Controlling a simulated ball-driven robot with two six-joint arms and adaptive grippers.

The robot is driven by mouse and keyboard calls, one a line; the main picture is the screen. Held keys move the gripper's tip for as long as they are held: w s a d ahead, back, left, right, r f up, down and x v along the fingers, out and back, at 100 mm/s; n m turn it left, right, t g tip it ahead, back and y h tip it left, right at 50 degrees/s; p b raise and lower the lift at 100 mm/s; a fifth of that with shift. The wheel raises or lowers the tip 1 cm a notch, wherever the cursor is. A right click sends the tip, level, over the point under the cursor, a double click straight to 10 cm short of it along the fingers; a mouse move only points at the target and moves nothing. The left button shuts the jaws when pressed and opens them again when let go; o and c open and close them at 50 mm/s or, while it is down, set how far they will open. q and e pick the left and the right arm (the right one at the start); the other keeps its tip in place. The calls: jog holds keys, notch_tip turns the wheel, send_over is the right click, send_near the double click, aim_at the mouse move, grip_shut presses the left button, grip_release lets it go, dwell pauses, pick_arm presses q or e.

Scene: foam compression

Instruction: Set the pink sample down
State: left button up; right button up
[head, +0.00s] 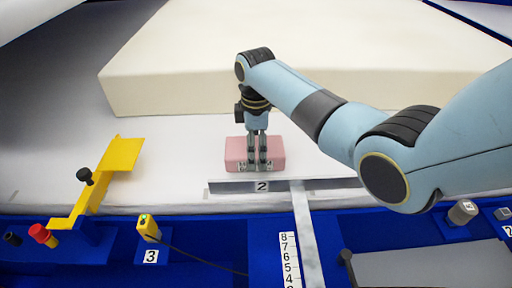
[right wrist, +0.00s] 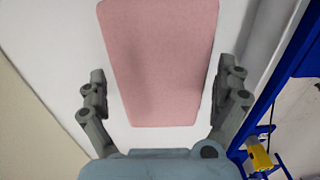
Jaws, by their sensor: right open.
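The pink sample (head: 235,152) is a flat pink block lying on the white surface just behind the plate marked 2. It fills the upper middle of the right wrist view (right wrist: 160,60). My right gripper (head: 260,165) points down at the sample in the head view. In the right wrist view its fingers (right wrist: 165,92) are spread, one on each side of the sample, with a gap to the pink block on both sides. The gripper is open and holds nothing. My left gripper is not in view.
A large cream foam block (head: 160,85) stands behind the sample. A yellow bracket (head: 118,158) with a black knob is at the left. A yellow switch box (head: 148,228) with a cable is at the front, by label 3. A numbered scale (head: 289,262) is at front centre. A grey plate (head: 435,268) lies front right.

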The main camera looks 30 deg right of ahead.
aim_at(256, 146)
notch_tip(256, 146, up, 11)
jog(key=shift+r+p, duration=0.15)
jog(key=shift+p, duration=0.3)
dwell(0.3)
